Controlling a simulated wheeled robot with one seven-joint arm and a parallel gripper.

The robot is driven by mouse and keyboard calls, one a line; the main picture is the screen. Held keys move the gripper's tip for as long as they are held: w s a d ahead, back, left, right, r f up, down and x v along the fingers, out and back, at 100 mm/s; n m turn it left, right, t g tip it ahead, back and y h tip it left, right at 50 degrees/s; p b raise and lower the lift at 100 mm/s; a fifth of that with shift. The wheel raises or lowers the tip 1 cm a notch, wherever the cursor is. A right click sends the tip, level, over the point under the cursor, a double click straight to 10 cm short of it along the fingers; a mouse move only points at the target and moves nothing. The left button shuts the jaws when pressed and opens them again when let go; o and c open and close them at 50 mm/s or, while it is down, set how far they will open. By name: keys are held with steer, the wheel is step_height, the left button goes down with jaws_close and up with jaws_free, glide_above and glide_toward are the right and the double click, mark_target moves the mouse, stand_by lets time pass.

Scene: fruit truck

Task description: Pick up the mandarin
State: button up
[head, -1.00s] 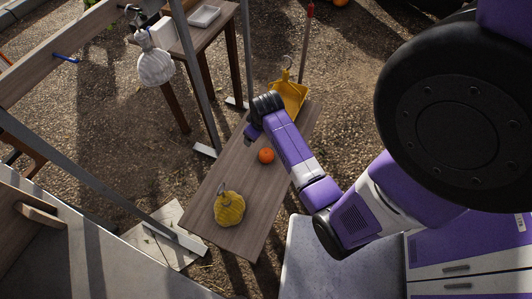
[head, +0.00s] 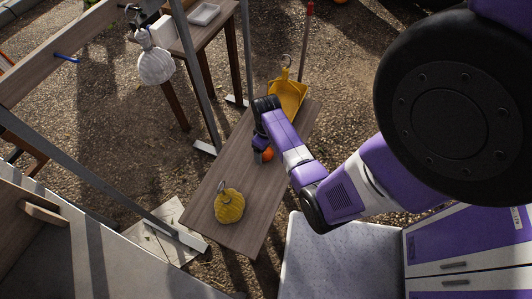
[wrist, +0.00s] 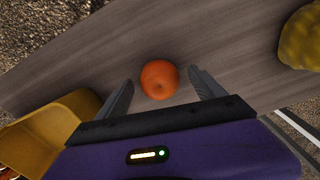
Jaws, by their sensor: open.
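The mandarin (head: 268,154) is a small orange fruit on the narrow wooden bench (head: 210,189). In the head view my gripper (head: 262,155) is low beside it and partly covers it. In the wrist view the mandarin (wrist: 159,79) lies between the two grey fingertips (wrist: 158,82), which are spread apart on either side. My gripper is open and empty. I see a gap on each side of the fruit in the wrist view. I cannot tell the exact height of the fingers above the bench.
A yellow knobbly gourd (head: 229,206) sits at the near end of the bench. A metal frame post (head: 201,80) stands left of the bench. A small table (head: 215,30) with a white tray is behind.

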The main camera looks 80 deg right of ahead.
steer(key=shift+f, duration=0.25)
steer(key=c, duration=1.7)
steer(key=shift+o, duration=0.2)
